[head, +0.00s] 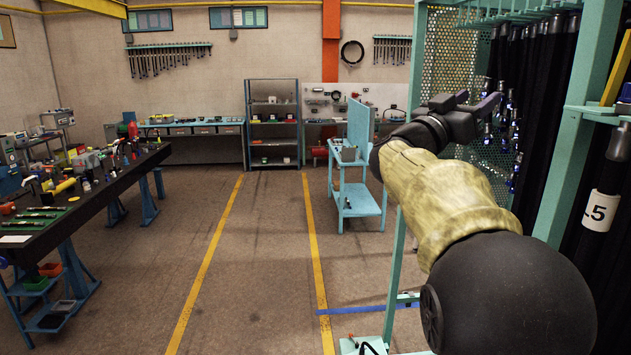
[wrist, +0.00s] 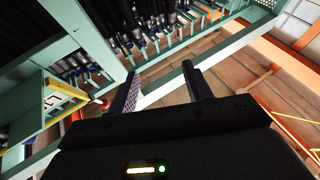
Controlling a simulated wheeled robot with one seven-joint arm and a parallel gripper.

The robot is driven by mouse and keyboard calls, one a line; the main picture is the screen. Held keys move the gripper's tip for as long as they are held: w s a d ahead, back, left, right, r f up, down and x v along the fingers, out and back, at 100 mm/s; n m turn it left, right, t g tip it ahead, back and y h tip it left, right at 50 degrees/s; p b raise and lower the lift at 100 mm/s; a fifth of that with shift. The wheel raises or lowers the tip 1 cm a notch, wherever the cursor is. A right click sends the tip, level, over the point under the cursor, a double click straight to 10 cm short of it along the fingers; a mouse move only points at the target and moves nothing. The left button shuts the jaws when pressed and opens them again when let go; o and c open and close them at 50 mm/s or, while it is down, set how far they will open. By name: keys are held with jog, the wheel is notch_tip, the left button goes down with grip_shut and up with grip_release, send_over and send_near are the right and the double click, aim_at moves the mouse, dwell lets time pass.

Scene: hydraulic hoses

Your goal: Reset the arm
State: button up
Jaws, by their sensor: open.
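My arm reaches forward on the right side of the head view, its middle part wrapped in a tan cover. My gripper (head: 472,106) is at its end, in front of the green hose rack (head: 568,130). In the wrist view my gripper (wrist: 168,88) shows two fingers spread apart with nothing between them. Black hoses (head: 534,80) with metal ends hang in the rack; they also show in the wrist view (wrist: 130,25), beyond the fingers. No hose is seen touching the gripper.
A dark workbench (head: 75,205) with many tools stands at the left. A light blue cart (head: 358,205) stands at mid-distance, near a grey shelf (head: 273,125). The floor (head: 255,260) between the yellow lines is clear.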

jog(key=w+a+f+n+t+y+b, duration=0.1)
jog(key=w+a+f+n+t+y, duration=0.15)
jog(key=f+n+y, duration=0.35)
jog(key=w+a+f+n+t+y+b, duration=0.1)
jog(key=w+a+f+n+t+y, duration=0.2)
jog(key=f, duration=0.6)
jog(key=s+a+f+n+g+y+b, duration=0.15)
jog(key=f+y, duration=0.25)
jog(key=f, duration=0.5)
jog(key=s+a+f+n+g+y+b, duration=0.1)
jog(key=s+a+f+y, duration=0.2)
jog(key=f, duration=0.7)
jog(key=s+a+f+g+y+b, duration=0.1)
jog(key=s+f+g, duration=0.5)
jog(key=s+f, duration=0.6)
jog(key=s+a+f+g+y+b, duration=0.1)
jog(key=s+f+g, duration=0.4)
jog(key=s+f, duration=0.7)
jog(key=shift+s+a+f+g+y+b, duration=0.3)
jog(key=shift+s+a+g+y, duration=0.15)
jog(key=shift+y, duration=0.45)
jog(key=shift+w, duration=0.1)
jog(key=shift+c, duration=0.2)
